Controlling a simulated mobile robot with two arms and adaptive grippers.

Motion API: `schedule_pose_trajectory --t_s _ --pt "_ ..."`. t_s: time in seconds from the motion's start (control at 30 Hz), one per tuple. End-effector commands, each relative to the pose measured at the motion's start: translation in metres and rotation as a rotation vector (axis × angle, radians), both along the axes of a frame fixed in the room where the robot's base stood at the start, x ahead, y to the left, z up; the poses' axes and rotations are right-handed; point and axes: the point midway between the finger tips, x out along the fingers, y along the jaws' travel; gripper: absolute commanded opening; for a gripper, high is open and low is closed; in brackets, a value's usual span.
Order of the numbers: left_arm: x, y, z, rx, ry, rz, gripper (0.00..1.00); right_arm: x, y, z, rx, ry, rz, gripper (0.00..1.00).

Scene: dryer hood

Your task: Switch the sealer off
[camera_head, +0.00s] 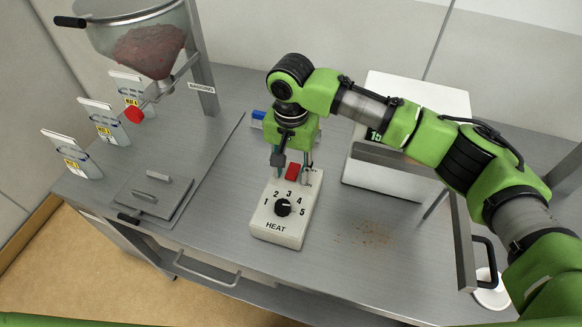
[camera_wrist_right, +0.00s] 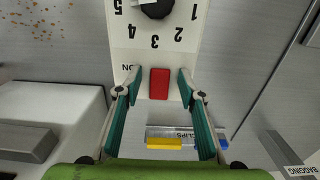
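The sealer control box (camera_head: 262,228) is white, with a black heat dial (camera_head: 283,207) marked 1 to 5 and a red switch (camera_head: 292,170) at its far end. The word "ON" shows beside the switch in the right wrist view. My right gripper (camera_head: 292,176) hangs over the far end of the box. In the right wrist view its two fingers (camera_wrist_right: 159,78) are apart, one on each side of the red switch (camera_wrist_right: 159,84), with nothing between them that they grip. Whether a fingertip touches the box is unclear. My left gripper is not in view.
A white appliance (camera_head: 385,180) with a display stands right of the box, and brown crumbs (camera_head: 372,234) lie in front of it. A clips tray (camera_wrist_right: 175,138) lies behind the box. A hopper (camera_head: 140,35) and labelled bags (camera_head: 72,155) stand left. Bare counter (camera_head: 215,215) lies left of the box.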

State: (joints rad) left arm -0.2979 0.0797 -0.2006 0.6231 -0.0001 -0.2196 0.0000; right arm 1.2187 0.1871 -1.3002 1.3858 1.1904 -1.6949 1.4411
Motion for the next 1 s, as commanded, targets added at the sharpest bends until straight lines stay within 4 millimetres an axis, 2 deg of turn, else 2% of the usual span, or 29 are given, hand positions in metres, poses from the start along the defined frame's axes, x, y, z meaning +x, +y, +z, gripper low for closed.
schedule_pose_trajectory --t_s 0.1,0.23,0.27,0.47,0.7,1.0 --pt "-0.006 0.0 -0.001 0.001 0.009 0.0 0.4 0.0 0.0 0.0 0.0 0.0 0.0 0.36" --pt "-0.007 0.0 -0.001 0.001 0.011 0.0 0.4 0.0 0.0 0.0 0.0 0.0 0.0 0.02" --pt "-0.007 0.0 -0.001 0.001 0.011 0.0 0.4 0.0 0.0 0.0 0.0 0.0 0.0 0.0" --pt "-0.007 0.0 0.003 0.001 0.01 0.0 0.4 0.001 0.0 0.002 0.002 0.008 -0.001 0.0" --pt "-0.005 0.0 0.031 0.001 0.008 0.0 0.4 0.005 -0.001 0.008 0.036 0.118 -0.007 0.0" --pt "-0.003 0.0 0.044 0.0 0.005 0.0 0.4 0.013 -0.003 0.007 0.084 0.258 -0.008 0.0"
